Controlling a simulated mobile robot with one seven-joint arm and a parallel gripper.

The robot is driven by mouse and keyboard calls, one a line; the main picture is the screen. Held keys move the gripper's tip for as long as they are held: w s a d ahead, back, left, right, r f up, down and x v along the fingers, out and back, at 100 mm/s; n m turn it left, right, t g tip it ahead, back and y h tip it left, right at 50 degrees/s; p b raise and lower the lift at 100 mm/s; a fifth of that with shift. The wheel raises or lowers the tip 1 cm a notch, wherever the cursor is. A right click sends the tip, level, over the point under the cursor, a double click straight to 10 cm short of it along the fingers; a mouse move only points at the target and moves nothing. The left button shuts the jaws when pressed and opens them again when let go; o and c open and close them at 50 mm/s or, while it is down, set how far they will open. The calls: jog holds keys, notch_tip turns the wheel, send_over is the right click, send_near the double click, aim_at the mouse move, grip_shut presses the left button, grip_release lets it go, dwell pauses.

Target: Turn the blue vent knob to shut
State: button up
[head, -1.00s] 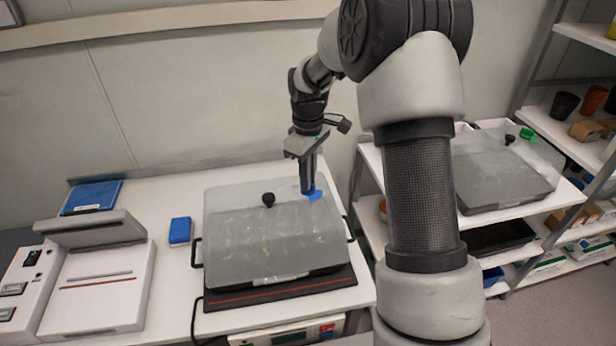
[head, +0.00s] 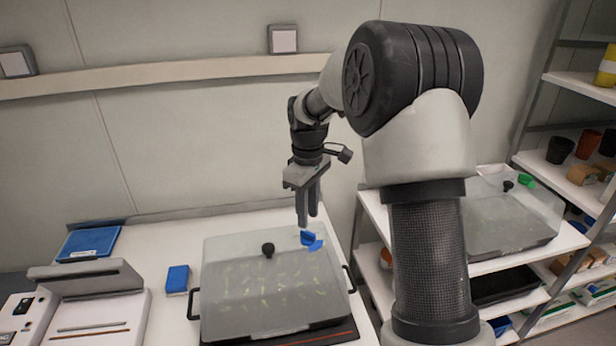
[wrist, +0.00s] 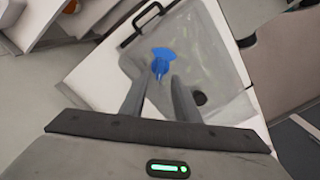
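The blue vent knob (head: 311,240) sits on the clear lid of the growth chamber (head: 235,300), near its back right. It also shows in the wrist view (wrist: 162,62), beyond and between my fingertips. My gripper (head: 308,222) points down just above the knob, and a gap shows between its two fingers. In the wrist view the fingers (wrist: 155,80) stand apart with nothing between them. The knob has a raised grip on a flat blue base. A black knob (head: 267,249) stands left of it on the same lid.
A blue block (head: 177,279) and a blue tray (head: 90,243) lie on the bench to the left, near a grey-lidded device (head: 95,310). A second lidded chamber (head: 510,215) with a green knob (head: 526,181) is on the right rack. The chamber has black side handles.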

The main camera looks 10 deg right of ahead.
aim_at(308, 233)
notch_tip(308, 233, up, 12)
jog(key=shift+p, duration=0.4)
jog(key=shift+r, duration=0.15)
